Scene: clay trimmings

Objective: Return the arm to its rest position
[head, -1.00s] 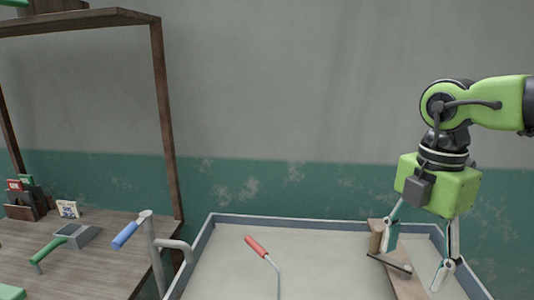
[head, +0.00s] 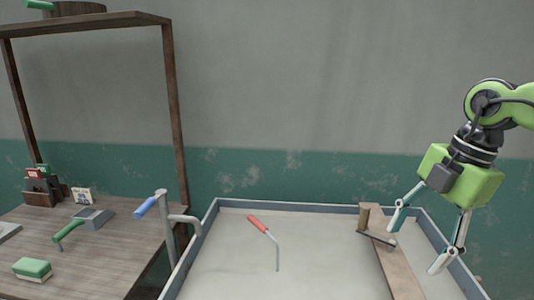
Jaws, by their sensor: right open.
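My right gripper (head: 420,236) is at the right of the head view, over the right end of a grey-rimmed tray. Its two fingers are spread wide, with nothing held between them. Its left fingertip shows close to a small wooden block and a dark thin tool (head: 377,239) on a wooden board (head: 398,272); whether it touches them cannot be told. My right arm comes in from the right edge. My left gripper is not in view.
The tray (head: 290,206) holds a red-handled tool (head: 263,229), and its middle is mostly clear. On the wooden bench (head: 110,240) are a green-handled tool (head: 68,233), a green sponge (head: 33,267) and a small card (head: 82,195). A wooden shelf frame (head: 174,110) rises behind.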

